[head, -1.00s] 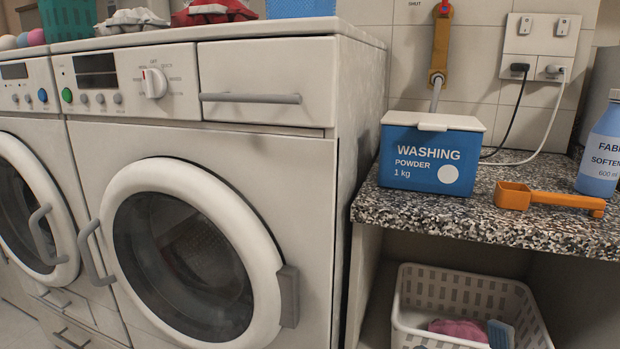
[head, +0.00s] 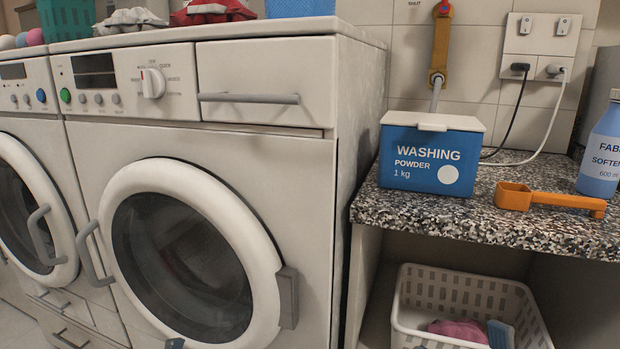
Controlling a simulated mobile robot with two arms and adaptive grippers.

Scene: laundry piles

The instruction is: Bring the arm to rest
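Neither gripper can be clearly made out. A small dark grey piece (head: 175,343) shows at the bottom edge, in front of the washing machine; it may be part of my arm, but too little of it shows to tell. The front-loading washing machine (head: 265,170) has its round door closed, with a dark glass window (head: 180,265). Its white dial (head: 153,84) is on the panel, and the drawer (head: 265,85) beside it is shut.
A second machine (head: 30,120) stands at left. The speckled counter (head: 430,208) holds a blue washing powder box (head: 425,165), orange scoop (head: 550,200) and softener bottle (head: 602,155). A white basket (head: 470,290) with pink cloth (head: 460,330) is below. A green basket (head: 70,18) is on top.

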